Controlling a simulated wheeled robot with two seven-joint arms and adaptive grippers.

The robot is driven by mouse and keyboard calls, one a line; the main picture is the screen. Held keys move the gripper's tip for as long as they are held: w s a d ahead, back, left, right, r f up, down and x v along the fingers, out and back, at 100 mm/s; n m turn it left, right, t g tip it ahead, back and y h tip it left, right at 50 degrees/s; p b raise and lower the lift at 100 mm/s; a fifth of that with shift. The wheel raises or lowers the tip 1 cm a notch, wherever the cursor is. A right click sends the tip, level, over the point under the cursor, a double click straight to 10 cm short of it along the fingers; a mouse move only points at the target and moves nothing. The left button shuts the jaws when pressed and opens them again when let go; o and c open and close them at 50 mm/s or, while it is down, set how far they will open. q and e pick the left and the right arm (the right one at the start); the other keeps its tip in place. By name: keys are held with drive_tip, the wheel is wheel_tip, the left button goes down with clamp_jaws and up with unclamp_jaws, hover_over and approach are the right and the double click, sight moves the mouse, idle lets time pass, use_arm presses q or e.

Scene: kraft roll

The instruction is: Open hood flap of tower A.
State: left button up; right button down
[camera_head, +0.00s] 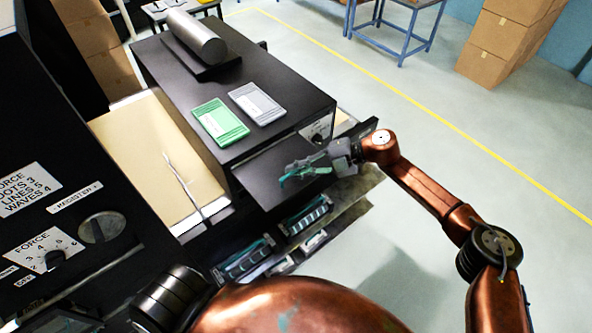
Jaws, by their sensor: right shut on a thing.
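A black tower (300,95) stands in the upper middle, with a green card and a grey card on its top. I cannot read a label that says which tower it is. A dark flat panel (262,172), which looks like the hood flap, sticks out from its near front side. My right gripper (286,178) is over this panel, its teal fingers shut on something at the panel. The fingers hide the exact contact. My left gripper is out of view.
A silver roll (197,38) lies on the tower's far end. Beige paper (155,150) spans to a control panel (50,235) with knobs on the left. Several racked parts (305,215) sit below the panel. Cartons (510,38) and a blue table stand behind. Floor at right is clear.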

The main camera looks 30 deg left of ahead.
drive_tip(key=c, duration=2)
unclamp_jaws()
drive_tip(key=shift+a, duration=0.25)
drive_tip(key=shift+c, duration=0.2)
drive_tip(key=shift+d, duration=0.15)
drive_tip(key=shift+w+d, duration=0.1)
drive_tip(key=v, duration=1.2)
